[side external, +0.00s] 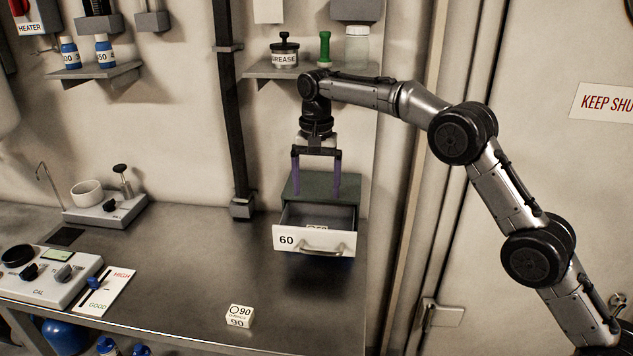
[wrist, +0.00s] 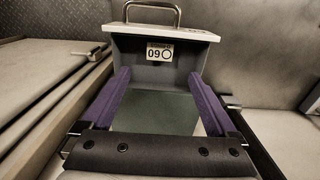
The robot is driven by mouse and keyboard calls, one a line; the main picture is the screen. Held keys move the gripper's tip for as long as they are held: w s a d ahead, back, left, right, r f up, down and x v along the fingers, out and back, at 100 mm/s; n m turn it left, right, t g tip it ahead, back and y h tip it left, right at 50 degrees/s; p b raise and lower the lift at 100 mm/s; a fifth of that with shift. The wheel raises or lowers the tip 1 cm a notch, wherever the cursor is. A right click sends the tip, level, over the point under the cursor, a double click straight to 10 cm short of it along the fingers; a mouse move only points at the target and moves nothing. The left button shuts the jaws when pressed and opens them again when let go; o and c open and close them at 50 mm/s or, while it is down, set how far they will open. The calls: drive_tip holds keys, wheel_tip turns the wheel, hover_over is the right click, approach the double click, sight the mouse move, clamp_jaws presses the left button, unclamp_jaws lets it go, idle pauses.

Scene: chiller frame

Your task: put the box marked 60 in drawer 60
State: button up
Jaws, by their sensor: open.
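Drawer 60 (side external: 286,240) is pulled open from a dark green cabinet (side external: 348,184) on the counter. A small box (side external: 317,228) lies inside the drawer, its top just showing over the front. In the wrist view the box label (wrist: 160,52) reads 60 upside down, and the box lies near the drawer front (wrist: 190,32). My gripper (side external: 316,192) is open and empty, pointing down with its purple fingers over the cabinet top, behind the box. In the wrist view, my gripper (wrist: 158,76) has its fingers spread, with the box beyond them.
A box marked 90 (side external: 239,317) sits on the counter near the front edge. A control panel (side external: 45,277) and a small stand with a white cup (side external: 87,193) are at the left. A shelf (side external: 262,70) with jars is above. The counter in front of the drawer is clear.

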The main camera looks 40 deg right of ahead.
drive_tip(key=shift+r, duration=0.5)
drive_tip(key=s+d+r+n+t, duration=0.1)
drive_tip(key=s+d+r+n, duration=0.1)
drive_tip(key=s+r, duration=0.55)
drive_tip(key=s+d+r+n+t, duration=0.2)
drive_tip(key=s+r, duration=0.2)
drive_tip(key=s, duration=0.6)
drive_tip(key=s+d+f+n+t, duration=0.1)
drive_tip(key=s+f, duration=0.3)
drive_tip(key=s, duration=0.7)
drive_tip(key=s+d+f+n+t, duration=0.1)
drive_tip(key=s+f+n, duration=0.3)
drive_tip(key=s, duration=0.8)
drive_tip(key=shift+s+d+t, duration=0.15)
drive_tip(key=shift+s+t, duration=0.1)
drive_tip(key=shift+t, duration=0.05)
